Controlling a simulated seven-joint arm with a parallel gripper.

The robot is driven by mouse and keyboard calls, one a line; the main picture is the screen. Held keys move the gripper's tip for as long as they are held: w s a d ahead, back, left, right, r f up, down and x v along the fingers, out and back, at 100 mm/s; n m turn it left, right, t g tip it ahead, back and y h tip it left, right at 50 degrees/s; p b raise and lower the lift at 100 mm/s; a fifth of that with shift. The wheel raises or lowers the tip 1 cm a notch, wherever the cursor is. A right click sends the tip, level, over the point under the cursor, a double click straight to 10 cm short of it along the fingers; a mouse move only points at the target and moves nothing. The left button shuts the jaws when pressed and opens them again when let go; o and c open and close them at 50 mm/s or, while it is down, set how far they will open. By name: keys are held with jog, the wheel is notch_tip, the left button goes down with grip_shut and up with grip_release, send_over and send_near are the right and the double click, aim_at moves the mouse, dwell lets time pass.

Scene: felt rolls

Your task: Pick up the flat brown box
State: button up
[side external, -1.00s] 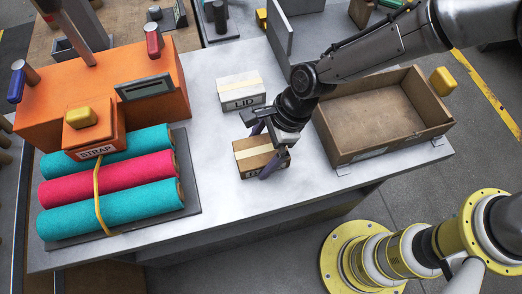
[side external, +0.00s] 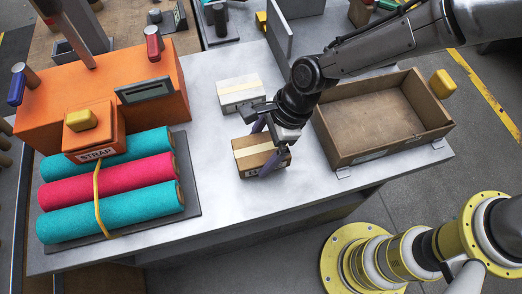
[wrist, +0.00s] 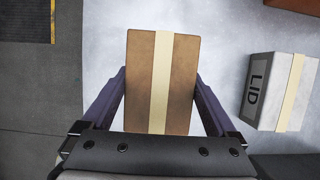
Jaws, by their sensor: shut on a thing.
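The flat brown box (side external: 250,157) with a pale tape strip is on the light table, in front of the white box marked LID. In the wrist view the brown box (wrist: 142,80) fills the space between my two purple fingers. My gripper (side external: 265,150) is shut on the box, one finger against each long side. The box's near end is hidden behind the gripper body in the wrist view. In the side view I cannot tell whether it is clear of the table.
The white LID box (side external: 240,92) stands just behind. An open brown tray (side external: 345,152) is to the right. Teal and pink felt rolls (side external: 105,182) lie at left under an orange strap machine (side external: 165,85). The table front is clear.

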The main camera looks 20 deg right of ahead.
jog(key=s+d+r, duration=0.1)
jog(key=r, duration=0.1)
jog(key=s+d+r, duration=0.1)
jog(key=r, duration=0.2)
jog(key=s+d+r, duration=0.1)
jog(key=d+r, duration=0.1)
jog(key=shift+r, duration=0.35)
jog(key=s+d+r, duration=0.4)
jog(key=s+d, duration=0.1)
jog(key=d, duration=0.2)
jog(key=shift+s, duration=0.25)
